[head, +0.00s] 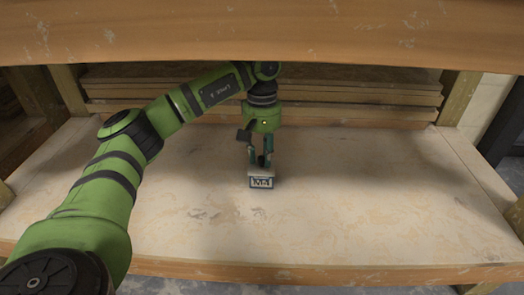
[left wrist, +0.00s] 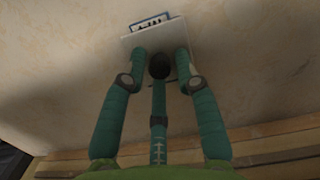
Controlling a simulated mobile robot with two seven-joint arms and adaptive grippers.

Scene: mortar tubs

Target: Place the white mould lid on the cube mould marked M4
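The white mould lid (head: 258,170) is a pale flat plate just under my left gripper (head: 261,161). In the left wrist view the lid (left wrist: 134,40) lies at my fingertips (left wrist: 160,62), and the fingers close around a dark round knob on it. A small mould with a blue-edged label (head: 262,183) shows directly under the lid's front edge. Its label also shows in the left wrist view (left wrist: 148,21), too small to read surely. Most of the mould is hidden by the lid. I cannot tell whether lid and mould touch. My right gripper is out of view.
The pale shelf board (head: 370,205) is bare around the mould on both sides. A wooden beam (head: 260,32) crosses above the opening. Stacked boards (head: 360,98) close off the back, and wooden posts (head: 461,97) stand at the back corners.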

